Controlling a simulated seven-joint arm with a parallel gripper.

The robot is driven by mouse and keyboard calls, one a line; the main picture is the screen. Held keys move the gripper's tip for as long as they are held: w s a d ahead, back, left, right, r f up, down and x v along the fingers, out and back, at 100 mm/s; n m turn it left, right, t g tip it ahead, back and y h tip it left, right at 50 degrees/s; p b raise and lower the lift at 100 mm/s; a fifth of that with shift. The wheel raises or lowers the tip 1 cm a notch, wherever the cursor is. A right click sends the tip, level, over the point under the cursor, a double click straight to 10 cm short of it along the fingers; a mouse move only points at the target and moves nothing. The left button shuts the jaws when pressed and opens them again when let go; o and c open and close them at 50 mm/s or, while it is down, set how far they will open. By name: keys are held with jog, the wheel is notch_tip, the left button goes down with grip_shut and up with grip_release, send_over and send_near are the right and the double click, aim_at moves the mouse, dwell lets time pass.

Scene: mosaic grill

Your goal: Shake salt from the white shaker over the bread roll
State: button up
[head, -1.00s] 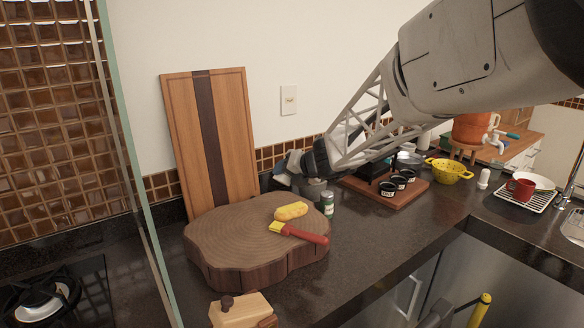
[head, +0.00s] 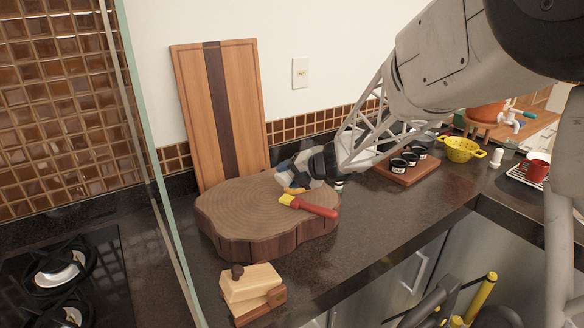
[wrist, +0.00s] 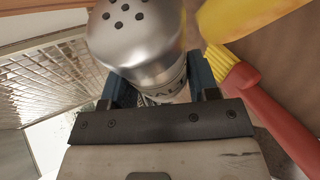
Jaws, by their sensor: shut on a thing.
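My gripper (wrist: 158,92) is shut on a shaker (wrist: 140,45) with a silver, perforated cap; part of a label shows below the cap. The cap faces the wrist camera, and the shaker's lower body is hidden. In the head view my gripper (head: 287,177) is low over the back right of the round wooden block (head: 240,212).
A brush with yellow bristles and a red handle (head: 318,210) lies on the block in front of the roll. Another small jar (head: 338,185) stands just behind the block, partly hidden. A tall cutting board (head: 222,115) leans on the wall.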

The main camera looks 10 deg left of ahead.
jog(key=shift+s+a+f, duration=0.1)
jog(key=shift+s+f, duration=0.05)
jog(key=shift+f, duration=0.2)
notch_tip(320, 180, up, 4)
jog(key=m+g+y, duration=0.1)
jog(key=m+y, duration=0.1)
jog(key=m+g, duration=0.1)
jog(key=shift+f+m+g+y, duration=0.25)
jog(key=shift+m+g+y, duration=0.05)
jog(key=shift+m+y, duration=0.1)
jog(key=shift+r+m+g+y, duration=0.4)
jog(key=shift+r+m+y, duration=0.2)
jog(key=shift+r+m, duration=0.3)
